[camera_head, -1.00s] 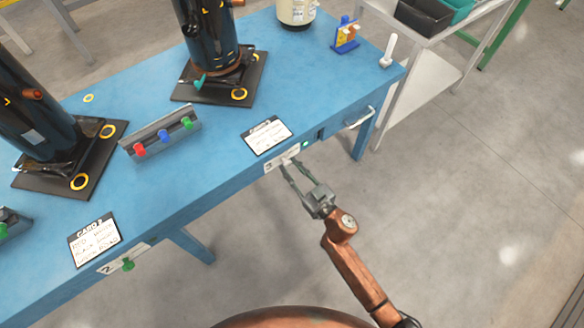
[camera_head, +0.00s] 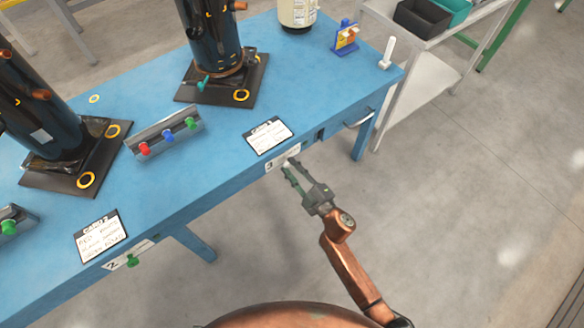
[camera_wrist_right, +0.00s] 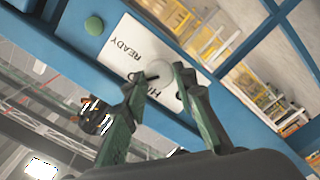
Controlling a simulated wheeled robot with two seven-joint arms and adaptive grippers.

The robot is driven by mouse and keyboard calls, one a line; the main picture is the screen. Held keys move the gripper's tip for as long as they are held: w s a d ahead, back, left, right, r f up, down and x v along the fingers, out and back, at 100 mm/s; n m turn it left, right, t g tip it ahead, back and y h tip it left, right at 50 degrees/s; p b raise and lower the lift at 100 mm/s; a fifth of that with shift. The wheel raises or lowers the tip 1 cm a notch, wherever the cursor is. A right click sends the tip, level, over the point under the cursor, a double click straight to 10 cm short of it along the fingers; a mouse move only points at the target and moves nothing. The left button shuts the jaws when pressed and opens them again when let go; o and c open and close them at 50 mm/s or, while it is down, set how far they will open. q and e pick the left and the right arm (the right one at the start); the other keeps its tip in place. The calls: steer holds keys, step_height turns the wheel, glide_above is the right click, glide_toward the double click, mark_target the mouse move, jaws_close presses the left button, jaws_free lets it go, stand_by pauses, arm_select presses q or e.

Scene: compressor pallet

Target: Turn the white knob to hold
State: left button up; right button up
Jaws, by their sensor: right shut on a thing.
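The white knob (camera_wrist_right: 158,73) sits on a white label plate (camera_wrist_right: 128,46) on the front edge of the blue workbench. In the wrist view the plate reads READY on one side, and a word starting with H on the other is partly covered by a finger. My right gripper (camera_wrist_right: 152,80) is shut on the knob, one finger on each side. In the head view my right gripper (camera_head: 289,167) reaches up to the plate marked 3, where the knob is mostly hidden. Which way the knob points is unclear. My left gripper is not in view.
A round green button (camera_wrist_right: 94,26) sits beside the plate. The blue workbench (camera_head: 225,150) bears a card (camera_head: 268,135), dark compressors (camera_head: 212,45) and a bar with red, blue and green knobs (camera_head: 165,133). A drawer handle (camera_head: 358,118) sticks out to the right. The floor in front is clear.

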steer(key=n, duration=0.2)
steer(key=shift+f+n, duration=0.1)
steer(key=shift+n, duration=0.3)
steer(key=shift+n+b, duration=0.3)
steer(key=shift+n, duration=1.4)
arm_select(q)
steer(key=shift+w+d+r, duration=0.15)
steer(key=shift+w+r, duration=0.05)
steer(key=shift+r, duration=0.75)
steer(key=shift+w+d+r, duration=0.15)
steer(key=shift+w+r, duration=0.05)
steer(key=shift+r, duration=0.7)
arm_select(e)
steer(key=shift+n, duration=0.6)
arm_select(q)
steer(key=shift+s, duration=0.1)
arm_select(e)
steer(key=o, duration=1.2)
steer(key=shift+c, duration=0.2)
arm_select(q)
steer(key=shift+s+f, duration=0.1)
